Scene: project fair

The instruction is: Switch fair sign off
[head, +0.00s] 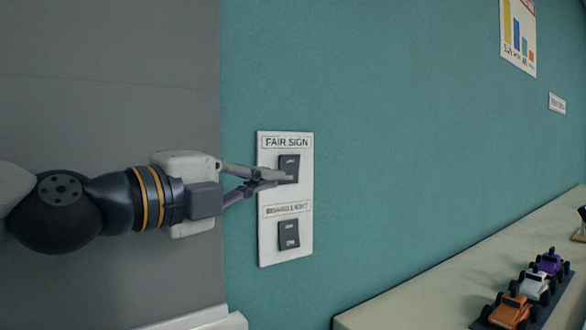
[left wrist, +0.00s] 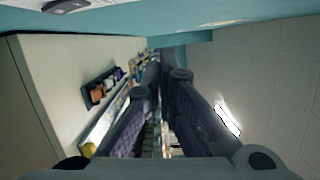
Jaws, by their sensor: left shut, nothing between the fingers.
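A white switch plate (head: 304,190) is on the teal wall in the head view. Its upper dark rocker (head: 293,160) sits under the label FAIR SIGN (head: 286,143). A lower dark rocker (head: 289,234) sits under a second label that is hard to read. My left gripper (head: 283,175) is shut and empty, its fingertips over the lower part of the upper rocker. I cannot tell whether they touch it. The fingers hide part of that rocker. In the left wrist view my left gripper (left wrist: 162,75) shows with its fingertips together. My right gripper is not in view.
A pale table (head: 420,300) runs along the wall at the lower right. Toy cars in orange (head: 511,311), white (head: 534,286) and purple (head: 549,262) stand on it. A chart poster (head: 518,37) hangs at the upper right.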

